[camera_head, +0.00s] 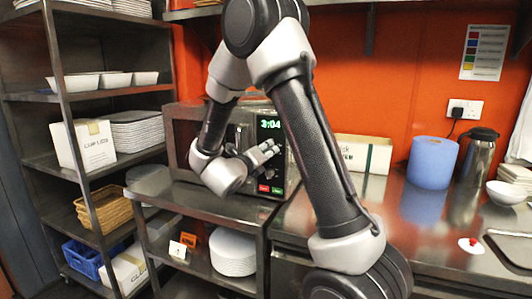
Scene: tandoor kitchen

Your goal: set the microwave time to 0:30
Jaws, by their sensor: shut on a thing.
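The microwave (185,134) stands on the steel counter at centre, partly hidden behind my arm. Its lit green display (270,124) reads 3:04. Below are a red button (264,188) and a green button (277,191). My gripper (268,152) is at the control panel, between the display and these buttons, and is shut on a control there. The fingers hide that control, so its shape and setting cannot be told. The door handle (238,136) is just left of my gripper.
A steel shelf rack with a white box (85,146) and baskets stands at left. White plates (233,253) are under the counter. On the right counter are a blue roll (432,163), a steel flask (478,156) and a small red-and-white thing (471,245). The counter front there is mostly clear.

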